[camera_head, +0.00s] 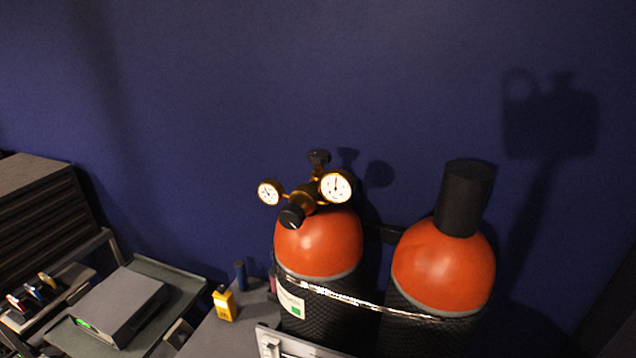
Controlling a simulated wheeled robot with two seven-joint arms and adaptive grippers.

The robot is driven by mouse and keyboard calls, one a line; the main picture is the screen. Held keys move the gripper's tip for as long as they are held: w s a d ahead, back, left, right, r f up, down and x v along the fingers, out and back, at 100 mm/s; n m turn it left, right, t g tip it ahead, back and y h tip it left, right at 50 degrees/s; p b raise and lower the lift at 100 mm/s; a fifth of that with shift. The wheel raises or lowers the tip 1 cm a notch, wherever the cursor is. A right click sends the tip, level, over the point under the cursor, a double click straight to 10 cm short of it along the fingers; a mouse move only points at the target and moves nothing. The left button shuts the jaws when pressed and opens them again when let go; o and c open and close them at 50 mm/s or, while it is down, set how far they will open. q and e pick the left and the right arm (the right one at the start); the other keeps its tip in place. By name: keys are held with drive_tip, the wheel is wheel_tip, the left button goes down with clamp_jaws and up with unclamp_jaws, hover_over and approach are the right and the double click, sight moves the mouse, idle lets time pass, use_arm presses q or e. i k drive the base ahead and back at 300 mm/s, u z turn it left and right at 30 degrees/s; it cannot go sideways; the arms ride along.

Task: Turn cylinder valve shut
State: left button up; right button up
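Two gas cylinders with orange domed tops and black mesh sleeves stand side by side at the lower right of the head view. The left cylinder (320,247) carries a brass regulator (302,201) with two round white gauges, one on the left (269,193) and one on the right (336,186). A dark valve knob (319,157) sits on top of it, and a black knob (291,216) points toward me. The right cylinder (443,265) has a black cap (465,197) over its top. Neither of my grippers shows.
A chain (345,297) runs across both cylinders. A dark blue wall stands close behind. On the left are a grey cart (185,280) with a grey box (120,304), and a yellow device (224,303). A pale panel (285,343) stands in front of the left cylinder.

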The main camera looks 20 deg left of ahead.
sight(315, 156)
drive_tip(key=z, duration=0.2)
drive_tip(key=k, duration=1.15)
drive_tip(key=u, duration=0.6)
